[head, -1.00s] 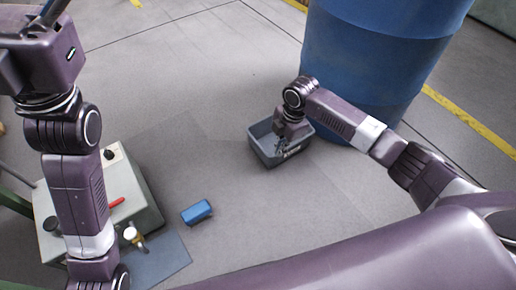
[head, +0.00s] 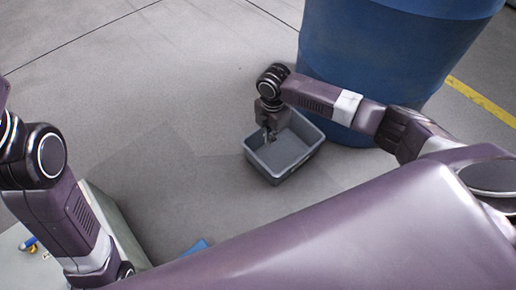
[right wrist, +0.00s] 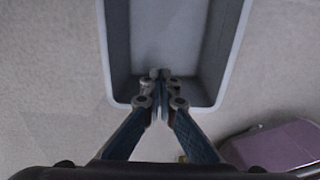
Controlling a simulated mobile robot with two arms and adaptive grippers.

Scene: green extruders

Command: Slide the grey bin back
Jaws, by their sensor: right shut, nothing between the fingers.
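The grey bin (head: 302,166) is an open, empty tray on the floor, just in front of a big blue barrel. My right gripper (head: 270,134) is at the bin's far left side in the head view. Its fingers (right wrist: 160,76) are shut with nothing between them. In the right wrist view the fingertips overlap the near wall of the bin (right wrist: 119,55) and show against its inside. I cannot tell whether they touch the wall. My left arm comes in from the left, but its gripper is not in view.
The blue barrel (head: 375,60) stands close behind the bin on the right. A pale box-like unit (head: 112,222) is at the lower left, partly behind my left arm. A blue block (head: 197,248) shows at the bottom edge. The floor left of the bin is clear.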

